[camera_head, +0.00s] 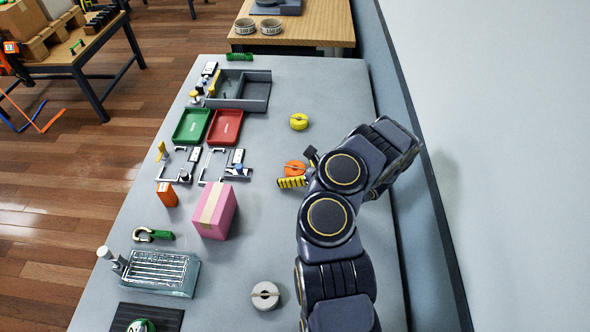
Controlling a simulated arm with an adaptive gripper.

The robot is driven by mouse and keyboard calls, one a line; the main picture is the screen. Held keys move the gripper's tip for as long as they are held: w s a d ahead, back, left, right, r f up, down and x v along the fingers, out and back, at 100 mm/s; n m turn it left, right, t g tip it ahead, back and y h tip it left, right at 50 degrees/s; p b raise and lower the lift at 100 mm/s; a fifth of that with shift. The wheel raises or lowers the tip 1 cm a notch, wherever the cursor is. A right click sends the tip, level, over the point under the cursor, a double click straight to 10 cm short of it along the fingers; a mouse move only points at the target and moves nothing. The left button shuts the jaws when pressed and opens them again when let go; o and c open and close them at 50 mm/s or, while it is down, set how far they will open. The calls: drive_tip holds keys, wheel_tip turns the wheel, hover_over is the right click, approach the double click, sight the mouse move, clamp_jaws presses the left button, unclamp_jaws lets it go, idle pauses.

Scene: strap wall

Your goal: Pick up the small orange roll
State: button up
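The small orange roll (295,168) lies on the grey table, right of the table's middle, just left of my arm. My gripper (308,168) is at the right side of the roll and points down toward the table. A dark finger part shows just behind and right of the roll; the rest of the gripper is hidden by my arm. I cannot tell whether the fingers touch the roll or how far apart they are. A yellow-and-black striped piece (292,183) lies right in front of the roll, close to the gripper.
A yellow roll (299,121) lies farther back and a grey-white roll (265,295) nearer. A pink box (214,211), green tray (191,126) and red tray (225,127) stand to the left. The wall (500,150) rises on the right.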

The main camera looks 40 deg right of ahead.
drive_tip(key=c, duration=1)
drive_tip(key=shift+r, duration=0.1)
